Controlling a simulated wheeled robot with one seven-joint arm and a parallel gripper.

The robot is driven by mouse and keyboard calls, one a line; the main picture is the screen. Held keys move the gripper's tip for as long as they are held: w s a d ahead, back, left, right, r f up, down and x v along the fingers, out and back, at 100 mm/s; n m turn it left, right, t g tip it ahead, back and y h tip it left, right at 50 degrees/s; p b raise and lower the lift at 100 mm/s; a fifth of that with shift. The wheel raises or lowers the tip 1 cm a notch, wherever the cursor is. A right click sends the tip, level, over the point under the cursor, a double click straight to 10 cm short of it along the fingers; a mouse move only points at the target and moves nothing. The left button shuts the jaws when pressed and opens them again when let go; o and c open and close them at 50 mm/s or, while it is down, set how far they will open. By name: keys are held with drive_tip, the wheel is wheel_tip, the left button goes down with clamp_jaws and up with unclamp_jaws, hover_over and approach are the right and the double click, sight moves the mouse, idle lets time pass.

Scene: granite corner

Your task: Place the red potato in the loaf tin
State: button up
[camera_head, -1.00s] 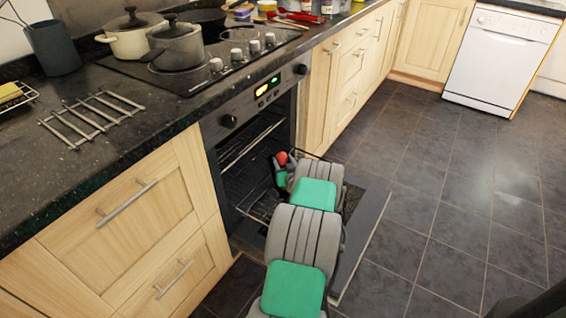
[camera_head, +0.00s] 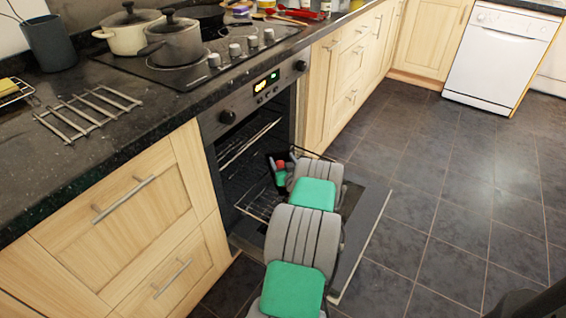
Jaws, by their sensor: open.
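My gripper (camera_head: 275,164) is small in the view, at the open oven's front, low over the pulled-out rack and the lowered door. It is open. A small red patch (camera_head: 281,164) shows at the jaws; it looks like part of the red potato, but most of it is hidden. I cannot tell whether it still touches a finger. I cannot make out the loaf tin clearly; a dark thin-edged shape beside the gripper may be part of it, and my arm covers much of this area.
The oven (camera_head: 250,120) is open, its door (camera_head: 362,235) lowered under my arm. A wire rack (camera_head: 258,203) shows inside. The counter holds a grey pot (camera_head: 172,42), a cream pot (camera_head: 130,34) and a metal trivet (camera_head: 88,115). The tiled floor at right is clear.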

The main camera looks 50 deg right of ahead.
drive_tip(key=shift+r+p, duration=0.9)
drive_tip(key=shift+p, duration=0.15)
drive_tip(key=v, duration=0.8)
drive_tip(key=p+v, duration=0.1)
drive_tip(key=v, duration=0.3)
drive_tip(key=shift+a+f, duration=0.1)
drive_tip(key=shift+f, duration=0.15)
